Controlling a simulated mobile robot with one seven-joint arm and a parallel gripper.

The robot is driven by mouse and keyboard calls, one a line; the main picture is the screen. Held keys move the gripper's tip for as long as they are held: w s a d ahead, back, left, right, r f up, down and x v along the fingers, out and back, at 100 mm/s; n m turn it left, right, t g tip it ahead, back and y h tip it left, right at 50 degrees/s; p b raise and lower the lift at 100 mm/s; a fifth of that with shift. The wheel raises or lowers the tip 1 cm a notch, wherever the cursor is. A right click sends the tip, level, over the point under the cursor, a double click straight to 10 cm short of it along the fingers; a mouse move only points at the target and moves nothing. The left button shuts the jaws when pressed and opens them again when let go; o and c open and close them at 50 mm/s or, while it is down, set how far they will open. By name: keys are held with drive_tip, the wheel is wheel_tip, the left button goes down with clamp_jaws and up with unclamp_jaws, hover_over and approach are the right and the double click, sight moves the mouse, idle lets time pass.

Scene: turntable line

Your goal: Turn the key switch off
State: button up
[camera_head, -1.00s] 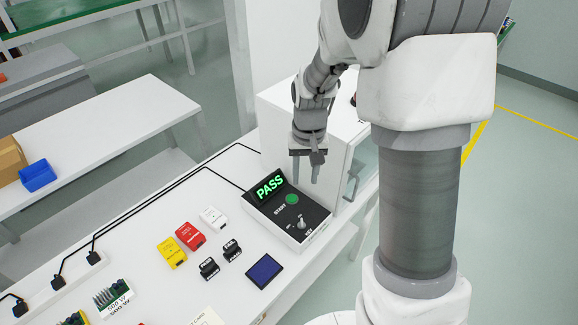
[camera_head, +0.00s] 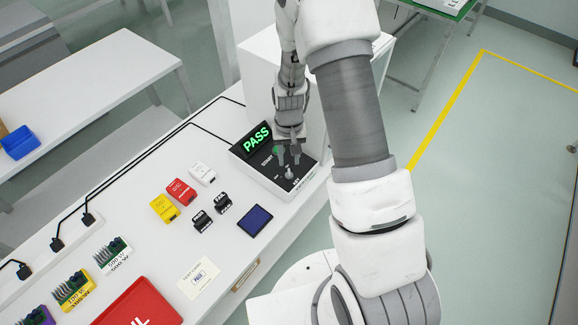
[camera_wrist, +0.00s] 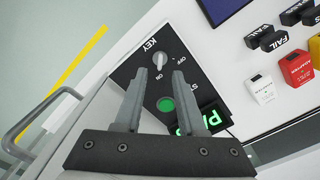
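The key switch (camera_wrist: 159,60) is a pale grey knob on the black control panel (camera_head: 262,166), beside OFF and ON lettering in the wrist view. In the head view the key switch (camera_head: 289,174) is at the panel's front part. My gripper (camera_head: 288,160) hangs over the panel. In the wrist view my gripper (camera_wrist: 168,74) has its two fingers apart, with nothing between them; the knob shows just beyond the tips. I cannot tell whether they touch it. The green START button (camera_wrist: 166,104) shows between the fingers. The display (camera_head: 256,139) reads PASS.
Yellow, red and white adapters (camera_head: 180,191) and black tags (camera_head: 213,211) lie on the white table (camera_head: 150,240). A dark blue pad (camera_head: 255,220) lies near the panel. A white cabinet (camera_head: 258,85) stands behind the panel. A red tray (camera_head: 138,305) is at the front.

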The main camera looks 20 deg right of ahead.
sight(289, 170)
drive_tip(key=shift+f, duration=2.6)
clamp_jaws()
